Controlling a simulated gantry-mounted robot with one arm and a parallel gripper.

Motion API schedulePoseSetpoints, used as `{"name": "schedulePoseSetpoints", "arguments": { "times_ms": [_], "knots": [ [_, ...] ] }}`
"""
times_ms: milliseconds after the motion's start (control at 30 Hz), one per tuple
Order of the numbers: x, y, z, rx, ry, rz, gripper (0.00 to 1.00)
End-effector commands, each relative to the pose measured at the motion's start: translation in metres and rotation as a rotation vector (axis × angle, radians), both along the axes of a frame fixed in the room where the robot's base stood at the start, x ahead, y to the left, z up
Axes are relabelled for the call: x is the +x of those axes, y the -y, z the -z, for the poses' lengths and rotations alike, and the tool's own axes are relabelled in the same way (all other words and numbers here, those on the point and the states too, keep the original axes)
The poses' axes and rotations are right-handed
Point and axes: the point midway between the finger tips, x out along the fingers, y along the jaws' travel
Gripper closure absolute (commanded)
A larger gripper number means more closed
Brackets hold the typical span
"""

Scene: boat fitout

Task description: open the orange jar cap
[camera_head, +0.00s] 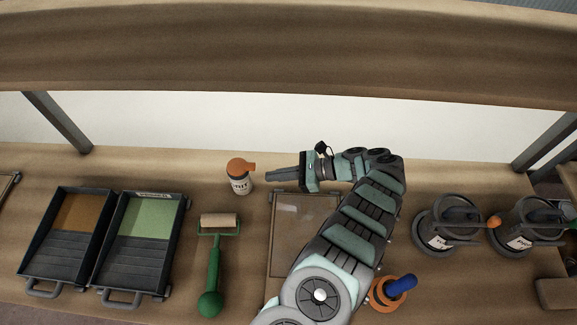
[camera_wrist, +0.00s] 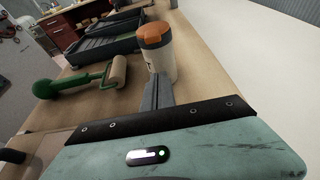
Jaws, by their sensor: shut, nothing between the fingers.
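The white jar (camera_head: 241,187) stands upright on the bench, left of my gripper in the head view. My gripper (camera_head: 269,174) is level, pointing left at the jar, with a small gap between fingertips and jar. Its fingers (camera_wrist: 155,80) are shut with nothing between them, and they sit below the cap in the wrist view.
A green-handled roller (camera_head: 213,262) lies in front of the jar. Two dark paint trays, one brown (camera_head: 56,257) and one green (camera_head: 126,262), lie to the left. A framed panel (camera_head: 283,240) lies below my arm. Dark cans (camera_head: 438,240) stand right. A shelf board (camera_head: 280,60) spans above.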

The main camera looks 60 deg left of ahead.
Motion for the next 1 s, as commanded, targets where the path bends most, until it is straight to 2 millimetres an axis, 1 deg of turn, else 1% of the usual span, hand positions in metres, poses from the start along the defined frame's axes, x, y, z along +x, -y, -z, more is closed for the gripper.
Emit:
{"name": "schedulePoseSetpoints", "arguments": {
  "times_ms": [33,167,200,233,300,500,700,1000],
  "knots": [
    [-0.01,-0.006,-0.001,0.0,-0.001,-0.001,1.0],
    [-0.033,-0.022,0.01,0.001,-0.002,-0.002,1.0],
    [-0.028,-0.021,0.001,0.0,0.001,0.003,1.0],
    [-0.026,-0.021,-0.004,0.001,0.003,0.005,1.0],
    [-0.026,-0.02,-0.011,-0.001,0.003,0.004,1.0],
    [-0.027,-0.021,-0.024,0.0,0.003,0.002,1.0],
    [-0.027,-0.02,-0.027,0.0,0.002,0.003,1.0],
    [-0.027,-0.02,-0.027,0.0,0.004,0.003,1.0]
  ]
}}
